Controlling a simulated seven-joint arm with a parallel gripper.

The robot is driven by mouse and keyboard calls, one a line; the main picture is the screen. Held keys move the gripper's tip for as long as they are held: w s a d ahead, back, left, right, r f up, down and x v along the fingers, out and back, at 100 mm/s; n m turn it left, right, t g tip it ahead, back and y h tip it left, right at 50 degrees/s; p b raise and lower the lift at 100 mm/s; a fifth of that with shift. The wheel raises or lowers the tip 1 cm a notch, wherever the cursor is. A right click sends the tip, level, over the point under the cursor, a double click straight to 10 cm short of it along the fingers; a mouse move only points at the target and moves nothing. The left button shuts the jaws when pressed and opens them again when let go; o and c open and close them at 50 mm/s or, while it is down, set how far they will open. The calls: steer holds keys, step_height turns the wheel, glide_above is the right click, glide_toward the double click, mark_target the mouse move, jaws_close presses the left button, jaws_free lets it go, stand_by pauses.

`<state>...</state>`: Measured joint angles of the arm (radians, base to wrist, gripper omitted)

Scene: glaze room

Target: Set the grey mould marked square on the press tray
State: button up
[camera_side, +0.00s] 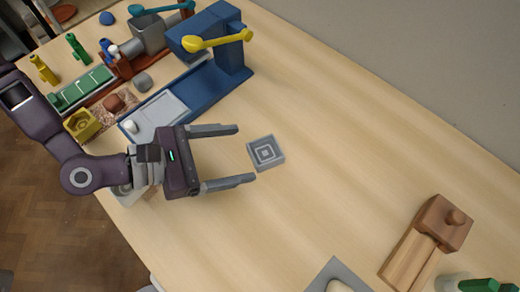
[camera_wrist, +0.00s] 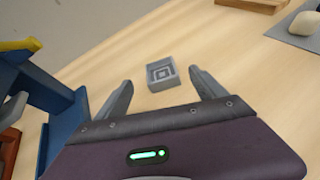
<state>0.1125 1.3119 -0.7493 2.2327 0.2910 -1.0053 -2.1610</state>
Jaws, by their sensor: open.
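The grey mould (camera_side: 266,152) is a small square block with nested square outlines on its top, lying flat on the bare table. It also shows in the wrist view (camera_wrist: 161,75). My gripper (camera_side: 247,153) is open and empty, its fingers pointing at the mould. In the wrist view the mould sits between and just beyond the two fingertips (camera_wrist: 161,79), with no visible contact. The blue press (camera_side: 225,50) with a yellow lever stands behind my gripper. Its light grey press tray (camera_side: 168,104) lies on the blue base; my gripper stands close to its near end.
A wooden tool (camera_side: 437,226) and a grey mat (camera_side: 321,274) lie at the lower right. The middle of the table is clear.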

steer(key=shift+s+d+f+n, duration=0.15)
steer(key=shift+d+n, duration=0.2)
steer(key=shift+n, duration=0.35)
steer(key=x, duration=0.7)
steer(key=shift+a+f, duration=0.15)
steer(key=c, duration=1.6)
step_height(320, 180, up, 10)
steer(key=shift+c, duration=0.2)
step_height(320, 180, up, 11)
steer(key=n+t+y, duration=0.1)
steer(key=n+t, duration=0.2)
glide_above(277, 148)
steer(key=w+a, duration=0.6)
steer(key=w, duration=0.1)
steer(key=w+a+r+n+t+y, duration=0.1)
steer(key=w+a+r+n+y, duration=0.1)
steer(key=w+a+r, duration=0.3)
steer(key=w+a+f+n+t+y, duration=0.1)
steer(key=a+n+y, duration=0.3)
steer(key=a, duration=1.5)
steer(key=w+a+f+n+t+y, duration=0.2)
steer(key=a+f+n+t+y, duration=0.1)
steer(key=a, duration=1.6)
steer(key=shift+a+f+n+t+y, duration=0.35)
steer(key=shift+n+y, duration=0.45)
steer(key=shift+y, duration=0.3)
